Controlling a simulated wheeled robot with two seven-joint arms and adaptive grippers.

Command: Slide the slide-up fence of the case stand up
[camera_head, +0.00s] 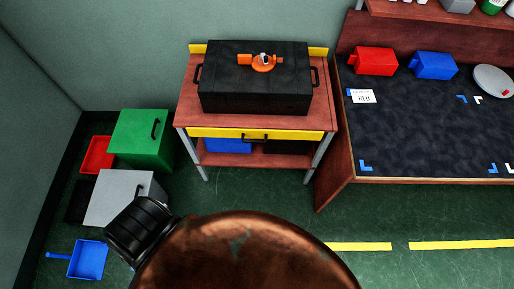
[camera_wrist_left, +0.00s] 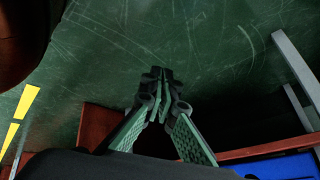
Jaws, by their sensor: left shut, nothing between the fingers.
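The case stand (camera_head: 185,105) is a wooden two-level stand with grey legs at the middle back of the head view. Its yellow fence (camera_head: 215,132), with a black handle (camera_head: 255,138), runs across the front below the top board. A black case (camera_head: 255,95) with an orange piece (camera_head: 262,63) lies on top. My left gripper (camera_wrist_left: 163,78) is shut and empty over the green floor in the left wrist view, apart from the fence. Its fingers do not show in the head view. My right gripper is in neither view.
A dark-topped workbench (camera_head: 425,179) stands close on the stand's right. A green box (camera_head: 135,140), a grey box (camera_head: 110,205) and a blue tray (camera_head: 87,260) are at the left. A blue bin (camera_head: 227,146) sits on the lower shelf. Floor before the stand looks clear.

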